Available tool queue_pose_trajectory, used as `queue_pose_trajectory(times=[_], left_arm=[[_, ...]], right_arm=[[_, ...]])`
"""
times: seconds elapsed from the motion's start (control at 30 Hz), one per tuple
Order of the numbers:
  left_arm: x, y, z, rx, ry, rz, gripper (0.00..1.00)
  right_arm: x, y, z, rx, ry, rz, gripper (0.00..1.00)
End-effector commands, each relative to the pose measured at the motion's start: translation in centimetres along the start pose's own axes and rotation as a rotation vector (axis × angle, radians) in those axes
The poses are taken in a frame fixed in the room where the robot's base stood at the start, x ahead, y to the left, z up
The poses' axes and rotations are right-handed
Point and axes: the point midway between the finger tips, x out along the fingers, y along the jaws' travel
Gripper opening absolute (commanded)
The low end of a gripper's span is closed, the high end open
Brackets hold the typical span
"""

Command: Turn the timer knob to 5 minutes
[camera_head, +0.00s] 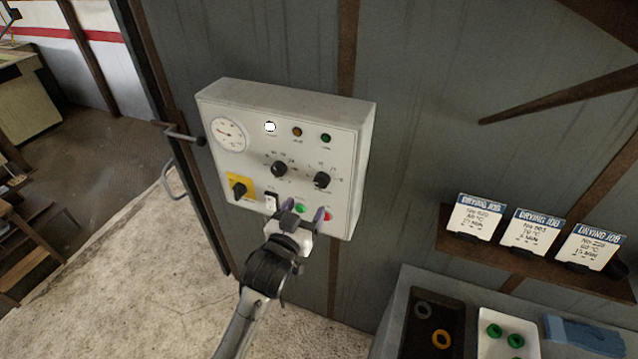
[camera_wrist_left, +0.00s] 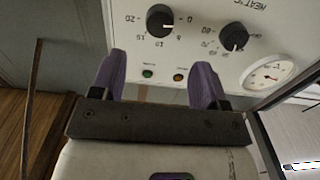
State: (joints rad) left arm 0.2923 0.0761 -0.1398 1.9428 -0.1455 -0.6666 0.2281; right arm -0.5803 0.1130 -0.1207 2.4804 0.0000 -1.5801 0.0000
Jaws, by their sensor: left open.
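The timer knob (camera_head: 321,180) is the right one of two black knobs on the grey control box. In the left wrist view the timer knob (camera_wrist_left: 160,20) appears upside down, with a minute scale around it. I cannot read its setting surely. My left gripper (camera_head: 302,212) is open and empty in front of the box's lower part, below the timer knob in the picture. In the left wrist view its two purple fingers (camera_wrist_left: 160,80) stand apart, with two small lamps showing between them. The knob is not between the fingers. My right gripper is not in view.
The box also carries a heat knob (camera_head: 279,168), a dial gauge (camera_head: 229,134), a yellow-backed switch (camera_head: 239,188), and green (camera_head: 300,208) and red (camera_head: 326,215) buttons close to the fingers. Drying job cards (camera_head: 532,232) stand on a shelf at right, above trays with rings.

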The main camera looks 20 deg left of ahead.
Motion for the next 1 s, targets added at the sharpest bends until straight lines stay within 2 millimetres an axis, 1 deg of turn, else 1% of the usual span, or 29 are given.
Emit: queue_pose_trajectory(times=[0.03,0.2,0.3,0.5,0.7,1.0], left_arm=[[1.1,0.0,-0.2,0.001,-0.002,-0.001,0.68],[4.1,0.0,-0.2,0.002,-0.002,-0.001,0.68],[5.6,0.0,-0.1,0.001,-0.002,-0.001,0.68],[7.8,0.0,-0.1,0.0,-0.002,-0.001,0.68],[8.8,0.0,0.0,0.0,-0.001,-0.001,0.68],[9.0,0.0,0.0,0.0,-0.001,0.0,0.68]], right_arm=[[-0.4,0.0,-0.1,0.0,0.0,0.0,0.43],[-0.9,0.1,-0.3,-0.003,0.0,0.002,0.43],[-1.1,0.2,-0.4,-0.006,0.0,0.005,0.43],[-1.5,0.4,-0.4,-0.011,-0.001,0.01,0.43],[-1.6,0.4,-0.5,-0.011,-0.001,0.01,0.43],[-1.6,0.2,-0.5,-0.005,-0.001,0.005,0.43]])
